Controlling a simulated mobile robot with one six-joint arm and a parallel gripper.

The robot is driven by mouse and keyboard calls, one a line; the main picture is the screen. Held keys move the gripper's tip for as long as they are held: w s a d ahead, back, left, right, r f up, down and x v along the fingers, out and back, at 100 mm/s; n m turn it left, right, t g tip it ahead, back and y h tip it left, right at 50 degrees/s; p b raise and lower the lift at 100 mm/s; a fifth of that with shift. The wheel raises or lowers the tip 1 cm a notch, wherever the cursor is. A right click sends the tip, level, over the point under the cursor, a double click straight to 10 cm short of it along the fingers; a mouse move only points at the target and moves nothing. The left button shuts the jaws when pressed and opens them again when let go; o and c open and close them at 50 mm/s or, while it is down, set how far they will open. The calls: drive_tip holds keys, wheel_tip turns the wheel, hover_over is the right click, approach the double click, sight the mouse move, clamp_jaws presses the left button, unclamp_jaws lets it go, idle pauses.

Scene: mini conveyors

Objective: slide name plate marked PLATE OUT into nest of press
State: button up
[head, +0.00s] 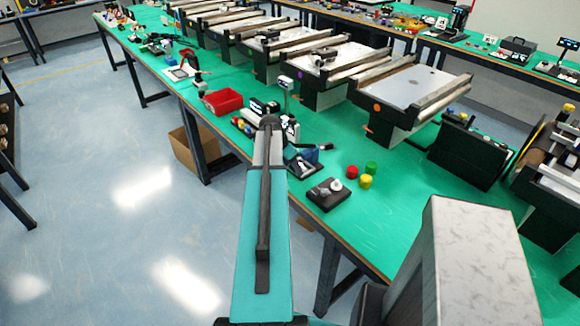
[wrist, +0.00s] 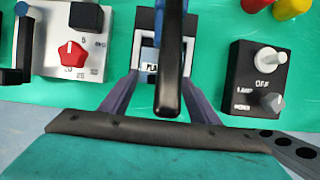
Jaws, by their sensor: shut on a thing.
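The name plate (wrist: 151,67) shows in the wrist view as a small pale piece with the letters "PLA"; the rest of its marking is hidden by a dark lever. My gripper (wrist: 160,76) has its two grey-purple fingers on either side of the plate and is shut on it. The press (wrist: 143,22) is directly at the plate, with its dark lever (wrist: 168,95) crossing over the picture's middle. The nest is mostly hidden under the lever, so I cannot tell how far in the plate lies. In the head view the press (head: 303,166) stands near the table's front edge, partly behind my arm.
A black switch box (wrist: 258,80) with two knobs stands right of the press. A white box with a red dial (wrist: 71,52) stands left. Red, green and yellow caps (head: 366,181) lie nearby. A red bin (head: 222,102) and several mini conveyors (head: 410,90) stand farther back.

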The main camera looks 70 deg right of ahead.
drive_tip(key=shift+s+d+r, duration=0.2)
drive_tip(key=shift+s+d, duration=0.3)
drive_tip(key=shift+d, duration=0.1)
drive_tip(key=o, duration=1.1)
drive_tip(key=shift+w+a, duration=0.1)
drive_tip(key=shift+w, duration=0.05)
drive_tip(key=shift+w+a+f, duration=0.2)
drive_tip(key=shift+w+a, duration=0.05)
drive_tip(key=shift+a, duration=0.2)
drive_tip(key=w+a, duration=0.1)
drive_tip(key=w+a+b, duration=0.1)
drive_tip(key=a, duration=0.1)
drive_tip(key=w+a, duration=0.1)
drive_tip(key=shift+a, duration=0.35)
drive_tip(key=w+a+r+b, duration=0.1)
drive_tip(key=w+a, duration=0.6)
drive_tip(key=w, duration=0.4)
drive_tip(key=w+a+r+b, duration=0.1)
drive_tip(key=w+a+b, duration=0.1)
drive_tip(key=w+a, duration=0.6)
drive_tip(key=shift+w+a+r, duration=0.2)
drive_tip(key=shift+w+a, duration=0.05)
drive_tip(key=shift+w, duration=1.55)
